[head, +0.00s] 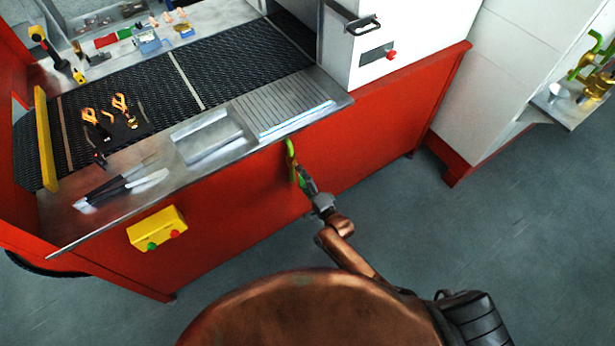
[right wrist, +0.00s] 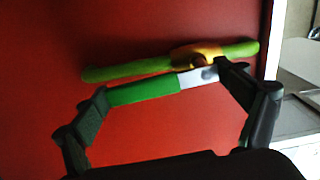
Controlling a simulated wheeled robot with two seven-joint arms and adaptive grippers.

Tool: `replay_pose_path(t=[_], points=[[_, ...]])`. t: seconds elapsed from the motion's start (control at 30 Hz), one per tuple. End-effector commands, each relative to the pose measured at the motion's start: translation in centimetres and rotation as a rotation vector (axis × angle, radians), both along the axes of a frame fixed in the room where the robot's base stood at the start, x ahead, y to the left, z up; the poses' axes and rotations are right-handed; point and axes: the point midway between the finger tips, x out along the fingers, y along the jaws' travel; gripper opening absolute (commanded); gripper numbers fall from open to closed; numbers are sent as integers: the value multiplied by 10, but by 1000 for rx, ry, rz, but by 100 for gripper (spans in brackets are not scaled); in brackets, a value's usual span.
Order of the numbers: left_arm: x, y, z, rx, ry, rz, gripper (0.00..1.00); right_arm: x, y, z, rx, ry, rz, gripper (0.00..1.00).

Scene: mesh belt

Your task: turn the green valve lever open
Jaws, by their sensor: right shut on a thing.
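The green valve lever, with a pale metal part at its pivot end, shows in the right wrist view (right wrist: 145,89). It lies nearly parallel to a longer green bar (right wrist: 125,70) with a yellow hub (right wrist: 192,58) on the red panel behind it. In the head view the long green bar (head: 291,152) is on the red front of the machine. My right gripper (head: 302,182) is at the lever there; in the wrist view (right wrist: 165,92) its fingertips meet the lever's two ends, shut on it. My left gripper is not in view.
A yellow button box (head: 157,229) sits left on the red front (head: 230,210). A steel ledge (head: 300,100) overhangs it. Brass fittings (head: 597,85) stand far right. The grey floor (head: 480,240) is clear.

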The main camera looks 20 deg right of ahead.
Motion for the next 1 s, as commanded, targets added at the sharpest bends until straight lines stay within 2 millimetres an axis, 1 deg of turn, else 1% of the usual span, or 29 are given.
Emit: replay_pose_path(t=[0.17,0.47,0.5,0.6,0.63,0.83,0.9,1.0], points=[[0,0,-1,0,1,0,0,1,3,1,15,3,4,48],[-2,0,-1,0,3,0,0,1,3,1,15,3,4,48],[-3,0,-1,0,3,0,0,1,3,1,15,3,4,92],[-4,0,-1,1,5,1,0,1,3,1,14,3,4,99],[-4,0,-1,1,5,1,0,1,3,1,14,4,4,100],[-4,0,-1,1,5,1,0,1,3,0,14,4,4,100],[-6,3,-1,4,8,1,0,0,3,0,14,4,4,100],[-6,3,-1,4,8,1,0,-5,1,0,13,5,4,100]])
